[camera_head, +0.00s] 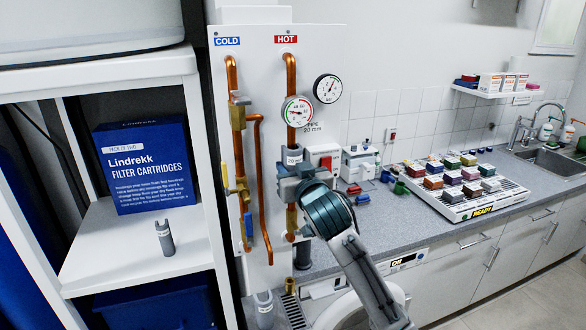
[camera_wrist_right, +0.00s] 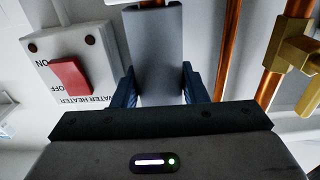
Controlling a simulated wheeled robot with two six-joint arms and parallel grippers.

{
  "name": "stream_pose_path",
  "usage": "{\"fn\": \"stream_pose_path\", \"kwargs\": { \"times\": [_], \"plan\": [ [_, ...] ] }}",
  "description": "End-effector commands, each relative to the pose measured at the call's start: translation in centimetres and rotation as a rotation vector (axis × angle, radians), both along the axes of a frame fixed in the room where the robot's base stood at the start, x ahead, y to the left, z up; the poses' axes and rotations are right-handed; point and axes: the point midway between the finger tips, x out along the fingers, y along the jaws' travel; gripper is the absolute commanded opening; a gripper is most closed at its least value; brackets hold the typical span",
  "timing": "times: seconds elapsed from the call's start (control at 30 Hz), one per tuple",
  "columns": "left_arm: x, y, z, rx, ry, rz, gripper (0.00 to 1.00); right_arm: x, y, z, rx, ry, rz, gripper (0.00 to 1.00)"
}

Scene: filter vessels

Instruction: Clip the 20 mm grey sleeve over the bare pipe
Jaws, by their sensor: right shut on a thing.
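My right gripper (camera_head: 291,184) is shut on a grey sleeve (camera_head: 292,156) at the vertical copper pipe under the HOT label (camera_head: 291,72). The sleeve's pale-labelled end shows above the gripper. In the right wrist view, the sleeve (camera_wrist_right: 156,55) sits between the two blue fingers (camera_wrist_right: 156,88), and copper shows at its top end (camera_wrist_right: 152,3). It lines up with the pipe, but I cannot tell whether it is fully around it. The fingers and arm hide part of the pipe. A "20 mm" mark (camera_head: 314,127) is on the wall board. My left gripper is out of view.
Another grey sleeve (camera_head: 165,238) stands on the white shelf, beside the blue cartridge box (camera_head: 147,165). A grey piece (camera_head: 264,310) is low by the board. Pipes with brass valves (camera_head: 238,112) run left of my gripper; the water heater switch (camera_head: 326,160) is right.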

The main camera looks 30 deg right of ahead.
Motion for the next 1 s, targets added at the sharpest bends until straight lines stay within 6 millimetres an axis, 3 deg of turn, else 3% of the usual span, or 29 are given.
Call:
{"fn": "stream_pose_path", "kwargs": {
  "times": [1.0],
  "plan": [
    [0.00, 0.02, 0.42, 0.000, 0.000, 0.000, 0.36, 0.89, -0.20, 0.06, 0.000, 0.000, 0.000, 0.18]
  ]
}}
